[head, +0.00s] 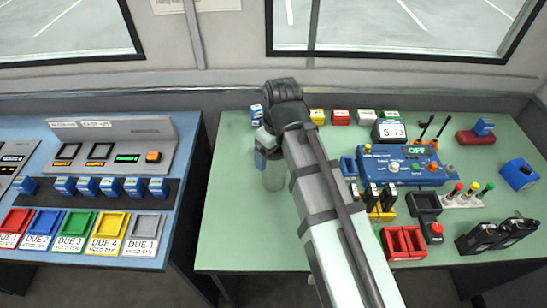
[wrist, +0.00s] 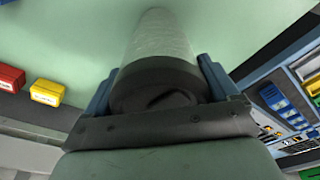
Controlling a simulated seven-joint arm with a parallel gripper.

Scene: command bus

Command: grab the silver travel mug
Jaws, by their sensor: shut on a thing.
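The silver travel mug (wrist: 160,45) has a pale grey body and a dark lid (wrist: 157,88). In the wrist view it lies between the two blue fingers of my gripper (wrist: 158,90), which is shut on it. In the head view the mug's grey body (head: 274,178) shows below my gripper (head: 266,152), over the left part of the green table (head: 230,230). My arm hides part of the mug there. I cannot tell whether its base touches the table.
A blue control box (head: 405,168), red bins (head: 403,242) and black holders (head: 495,236) stand on the table's right side. Small coloured blocks (head: 341,117) line the back. A blue console (head: 100,185) stands to the left across a gap. The table's front left is clear.

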